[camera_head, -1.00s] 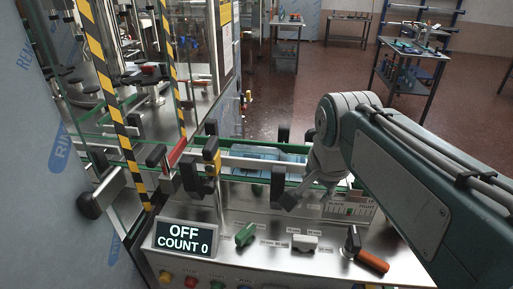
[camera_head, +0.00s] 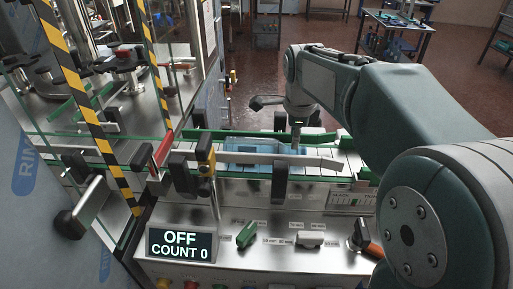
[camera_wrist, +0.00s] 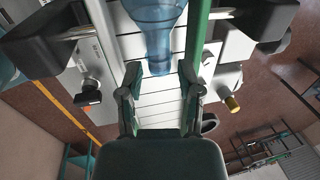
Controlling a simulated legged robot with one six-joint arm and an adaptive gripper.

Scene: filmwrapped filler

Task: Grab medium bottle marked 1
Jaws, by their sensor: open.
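A translucent blue bottle (camera_head: 250,152) lies on its side on the conveyor, partly hidden behind the front rail. In the wrist view, the bottle (camera_wrist: 155,22) shows at the top centre, its narrower end pointing toward my fingers. I cannot read any number on it. My gripper (camera_wrist: 160,82) is open and empty, its two fingers just short of the bottle's near end and apart from it. In the head view, my gripper (camera_head: 297,138) is over the conveyor, to the right of the bottle, with its fingertips partly hidden.
The conveyor (camera_head: 335,163) runs between a metal front rail (camera_head: 262,158) and a green back rail (camera_head: 230,134). Black clamps (camera_head: 280,182) stand along the front. The panel with its display (camera_head: 181,244) and levers lies nearer. A striped machine frame (camera_head: 85,100) stands left.

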